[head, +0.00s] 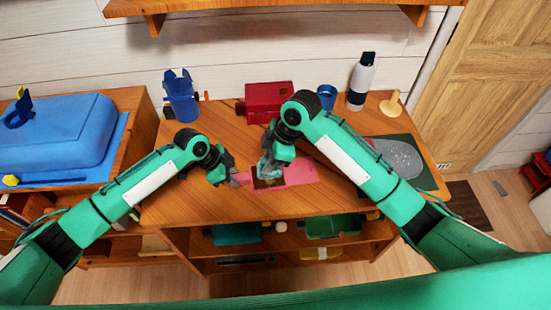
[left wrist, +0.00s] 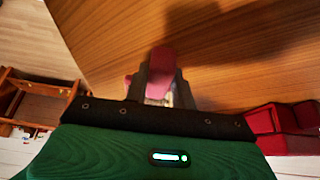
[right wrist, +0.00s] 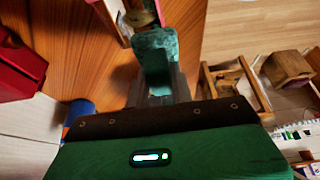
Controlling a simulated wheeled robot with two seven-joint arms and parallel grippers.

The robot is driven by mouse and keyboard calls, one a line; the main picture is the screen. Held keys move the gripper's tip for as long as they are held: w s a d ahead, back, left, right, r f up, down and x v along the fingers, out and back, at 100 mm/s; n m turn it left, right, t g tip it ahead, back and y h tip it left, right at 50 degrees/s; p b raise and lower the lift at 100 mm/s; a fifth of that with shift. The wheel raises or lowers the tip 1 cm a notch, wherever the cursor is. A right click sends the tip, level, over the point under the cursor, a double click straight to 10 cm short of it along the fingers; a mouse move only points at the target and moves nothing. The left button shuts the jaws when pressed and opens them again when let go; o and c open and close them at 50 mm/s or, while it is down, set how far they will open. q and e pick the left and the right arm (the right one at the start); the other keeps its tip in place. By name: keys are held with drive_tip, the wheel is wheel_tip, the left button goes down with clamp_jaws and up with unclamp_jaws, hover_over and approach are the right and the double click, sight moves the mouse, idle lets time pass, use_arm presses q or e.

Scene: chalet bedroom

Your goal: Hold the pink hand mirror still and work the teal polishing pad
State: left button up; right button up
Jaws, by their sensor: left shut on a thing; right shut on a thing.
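The pink hand mirror (head: 298,172) lies at the front middle of the wooden desk. My left gripper (head: 233,178) is shut on its left end; that pink part (left wrist: 160,62) shows between the fingers in the left wrist view. My right gripper (head: 270,160) is shut on the teal polishing pad (right wrist: 155,42), which stands out beyond the fingertips. In the head view the pad (head: 265,170) is over the mirror's dark reflecting face, partly hidden by the gripper. I cannot tell whether the pad touches the face.
A red box (head: 268,97), a blue cup (head: 327,95), a blue holder (head: 181,98) and a grey bottle (head: 361,82) stand along the back of the desk (head: 222,125). A dark green mat (head: 420,172) with a clear round item lies at right. The desk's front edge is close.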

drive_tip(key=shift+f, duration=2.9)
wheel_tip(320, 180, down, 2)
drive_tip(key=shift+w, duration=0.85)
drive_tip(key=shift+w+a+f, duration=0.1)
drive_tip(key=shift+w+a, duration=0.05)
drive_tip(key=shift+w, duration=1.2)
drive_tip(key=shift+w+a, duration=0.1)
drive_tip(key=shift+w, duration=1.2)
drive_tip(key=shift+s+d, duration=0.15)
drive_tip(key=shift+s, duration=1.6)
drive_tip(key=shift+s+d, duration=0.15)
drive_tip(key=shift+s, duration=1.55)
drive_tip(key=shift+s+r, duration=0.1)
drive_tip(key=shift+r, duration=4.1)
